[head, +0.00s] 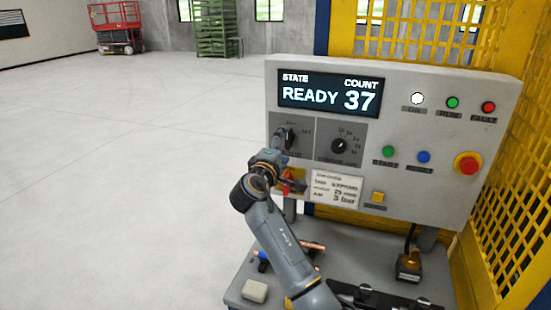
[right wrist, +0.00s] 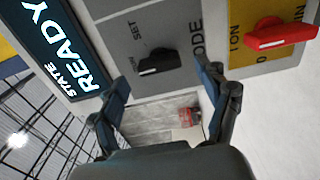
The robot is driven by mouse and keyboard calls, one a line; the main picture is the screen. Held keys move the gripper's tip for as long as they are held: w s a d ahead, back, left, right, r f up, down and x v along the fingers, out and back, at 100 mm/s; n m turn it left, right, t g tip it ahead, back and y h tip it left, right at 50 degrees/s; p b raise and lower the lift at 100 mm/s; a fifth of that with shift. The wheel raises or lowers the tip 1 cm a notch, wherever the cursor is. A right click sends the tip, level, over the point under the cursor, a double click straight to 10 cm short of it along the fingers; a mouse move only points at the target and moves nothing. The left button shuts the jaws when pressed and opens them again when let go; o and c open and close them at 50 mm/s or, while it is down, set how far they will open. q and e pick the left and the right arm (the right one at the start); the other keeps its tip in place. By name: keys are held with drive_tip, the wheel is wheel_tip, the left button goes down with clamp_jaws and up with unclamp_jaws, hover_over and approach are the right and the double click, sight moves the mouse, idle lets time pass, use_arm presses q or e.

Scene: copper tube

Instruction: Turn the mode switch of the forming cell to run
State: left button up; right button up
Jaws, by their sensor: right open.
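The forming cell's control panel (head: 400,100) fills the right of the head view; its display reads READY and 37. The mode switch (head: 290,138) is a black knob on a dark grey plate at the panel's left, partly hidden by my right gripper (head: 279,148). In the right wrist view the mode switch (right wrist: 157,63) shows beside a SET mark and a partly hidden label ending in ODE. My right gripper (right wrist: 165,95) is open and empty. Its two fingers frame the knob in that view; no contact is visible. My left gripper is not in view.
A red rotary switch (right wrist: 280,36) on a yellow plate is close below the mode switch. A second dial (head: 339,147) is to its right, and a red emergency button (head: 467,163) is farther right. Copper tubes (head: 312,246) lie on the bench below. Yellow mesh fencing (head: 518,215) stands right.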

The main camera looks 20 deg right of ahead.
drive_tip(key=v, duration=0.9)
drive_tip(key=shift+s+f, duration=0.1)
